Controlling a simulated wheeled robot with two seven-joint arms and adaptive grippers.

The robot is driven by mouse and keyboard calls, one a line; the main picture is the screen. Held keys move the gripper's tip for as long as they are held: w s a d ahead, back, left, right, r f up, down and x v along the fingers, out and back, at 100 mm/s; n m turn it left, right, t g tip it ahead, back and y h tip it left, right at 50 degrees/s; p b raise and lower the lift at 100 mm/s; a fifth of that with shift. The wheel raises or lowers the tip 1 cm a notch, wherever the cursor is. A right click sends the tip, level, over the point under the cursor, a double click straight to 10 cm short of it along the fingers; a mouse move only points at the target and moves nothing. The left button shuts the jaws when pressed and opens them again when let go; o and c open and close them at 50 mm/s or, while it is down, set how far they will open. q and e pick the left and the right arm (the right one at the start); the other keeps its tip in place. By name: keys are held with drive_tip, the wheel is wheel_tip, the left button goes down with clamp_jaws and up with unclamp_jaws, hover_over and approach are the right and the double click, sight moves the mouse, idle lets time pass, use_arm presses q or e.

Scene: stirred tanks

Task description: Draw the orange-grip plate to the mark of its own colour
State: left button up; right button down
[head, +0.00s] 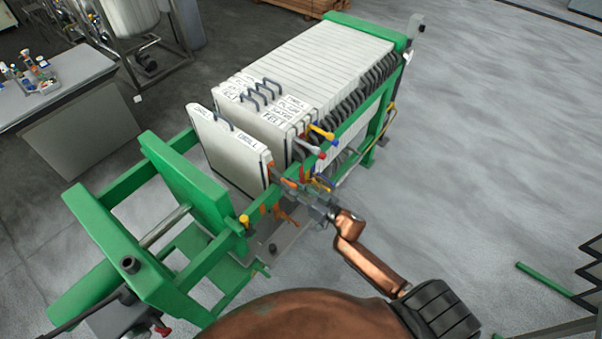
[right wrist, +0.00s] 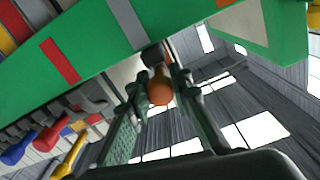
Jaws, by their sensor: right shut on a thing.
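A pale plate (head: 226,150) with dark lettering on its top edge stands upright, apart from the packed plates. My right gripper (head: 288,185) is at the near side of this plate, beside the green rail. In the right wrist view, an orange grip (right wrist: 160,92) sits between the two fingers of my right gripper (right wrist: 158,80), which is shut on it. The grip joins a dark stem by the rail. The rail (right wrist: 97,40) carries a red mark (right wrist: 60,61) and a grey mark (right wrist: 127,22). My left gripper is not in view.
The packed plates (head: 320,65) fill the far end of the green frame. Several red, blue and yellow grips (right wrist: 48,138) hang along the rail near them. A green end plate (head: 185,180) stands left of the separated plate, with a gap between. A bench (head: 60,85) is at left.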

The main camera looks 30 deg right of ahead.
drive_tip(key=s+a+p, duration=0.3)
drive_tip(key=s+a, duration=0.1)
drive_tip(key=a, duration=0.6)
drive_tip(key=shift+p, duration=0.4)
drive_tip(key=shift+s+a, duration=0.1)
drive_tip(key=c, duration=1.7)
unclamp_jaws()
drive_tip(key=shift+c, duration=0.2)
drive_tip(key=v, duration=1.2)
drive_tip(key=shift+f, duration=0.15)
